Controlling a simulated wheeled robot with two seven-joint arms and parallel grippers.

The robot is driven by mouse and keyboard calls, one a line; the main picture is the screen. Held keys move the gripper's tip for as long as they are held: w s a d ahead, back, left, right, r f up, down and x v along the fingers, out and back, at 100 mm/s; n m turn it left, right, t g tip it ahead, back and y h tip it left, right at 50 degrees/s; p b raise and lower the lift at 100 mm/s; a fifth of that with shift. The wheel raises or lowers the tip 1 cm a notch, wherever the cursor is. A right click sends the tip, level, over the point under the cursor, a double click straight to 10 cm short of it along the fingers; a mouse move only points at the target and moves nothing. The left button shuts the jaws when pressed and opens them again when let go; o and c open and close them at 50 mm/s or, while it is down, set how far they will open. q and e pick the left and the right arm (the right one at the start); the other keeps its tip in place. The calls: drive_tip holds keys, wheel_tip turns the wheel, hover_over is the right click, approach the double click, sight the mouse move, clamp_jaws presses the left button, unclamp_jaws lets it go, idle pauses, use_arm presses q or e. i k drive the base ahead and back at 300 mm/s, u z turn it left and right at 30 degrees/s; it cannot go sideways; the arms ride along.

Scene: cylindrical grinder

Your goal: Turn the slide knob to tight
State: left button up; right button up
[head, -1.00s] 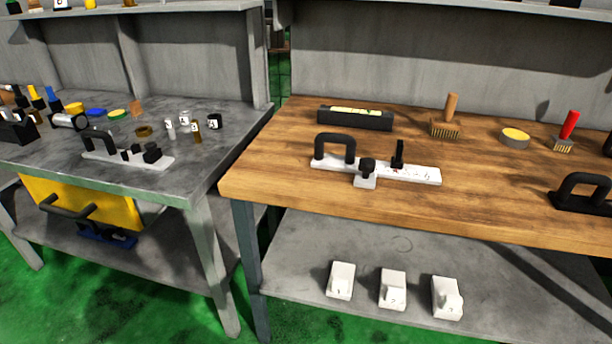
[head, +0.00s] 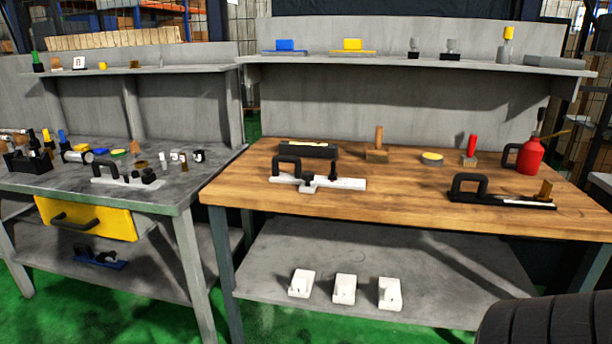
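A white plate fixture (head: 350,184) lies on the wooden bench. It has a black arched handle (head: 287,163) at its left end, a black knob (head: 307,168) on a small white block at its front edge, and a short black upright post (head: 334,175). A second light plate fixture (head: 122,181) with a black handle and dark knobs lies on the grey bench at left. I cannot tell which knob is the slide knob, and no tight marking is readable. Neither of my grippers is in view.
A black handled fixture (head: 500,200) lies toward the right of the wooden bench (head: 400,210). Brushes, a yellow-topped round tin (head: 432,158) and a red can (head: 530,156) stand behind. White blocks (head: 345,289) sit on the lower shelf. The wooden bench's front strip is clear.

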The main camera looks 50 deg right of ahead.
sight(307, 176)
drive_tip(key=z, duration=0.65)
drive_tip(key=i, duration=0.75)
drive_tip(key=z, duration=0.25)
